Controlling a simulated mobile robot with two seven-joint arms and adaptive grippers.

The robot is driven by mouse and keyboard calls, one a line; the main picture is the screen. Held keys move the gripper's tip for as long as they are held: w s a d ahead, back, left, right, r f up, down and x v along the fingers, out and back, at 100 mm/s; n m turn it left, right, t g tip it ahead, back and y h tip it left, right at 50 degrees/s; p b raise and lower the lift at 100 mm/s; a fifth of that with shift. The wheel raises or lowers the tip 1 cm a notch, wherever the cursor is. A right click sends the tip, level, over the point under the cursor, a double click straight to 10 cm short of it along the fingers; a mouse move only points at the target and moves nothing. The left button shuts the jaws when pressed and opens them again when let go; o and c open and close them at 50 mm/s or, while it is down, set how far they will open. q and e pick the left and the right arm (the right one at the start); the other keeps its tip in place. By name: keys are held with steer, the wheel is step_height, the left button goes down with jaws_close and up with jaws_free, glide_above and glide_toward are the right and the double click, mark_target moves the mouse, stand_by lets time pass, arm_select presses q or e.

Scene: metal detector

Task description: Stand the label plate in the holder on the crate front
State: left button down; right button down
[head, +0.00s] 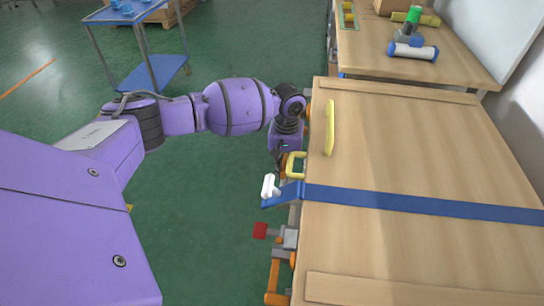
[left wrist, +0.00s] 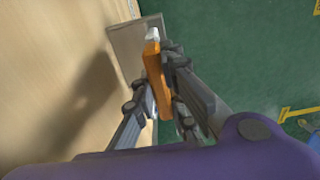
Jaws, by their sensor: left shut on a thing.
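The wooden crate (head: 400,150) fills the right of the head view; its wood (left wrist: 50,70) is at the left of the left wrist view. My left gripper (head: 279,170) is at the crate's left edge, by a yellow handle (head: 297,164). In the left wrist view my left gripper (left wrist: 162,88) is shut on an orange piece (left wrist: 154,70) with a white end (left wrist: 152,34). A grey flat panel (left wrist: 125,42) is behind it. I cannot tell whether the piece is the label plate, or whether the panel is the holder. My right gripper is not in view.
A blue strap (head: 420,203) crosses the crate top. A red knob (head: 260,230) and orange bracket (head: 276,280) stick out along the crate edge. A workbench (head: 410,30) stands behind, a blue trolley (head: 150,72) at back left. Green floor (head: 215,230) is open left of the crate.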

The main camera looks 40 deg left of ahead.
arm_select(q)
step_height(320, 180, down, 4)
steer(key=shift+r, duration=0.25)
step_height(320, 180, down, 4)
steer(key=shift+w+r+b, duration=0.1)
steer(key=shift+b, duration=0.55)
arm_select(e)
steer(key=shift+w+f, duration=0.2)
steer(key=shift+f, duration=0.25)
arm_select(q)
steer(key=c, duration=1.8)
jaws_free()
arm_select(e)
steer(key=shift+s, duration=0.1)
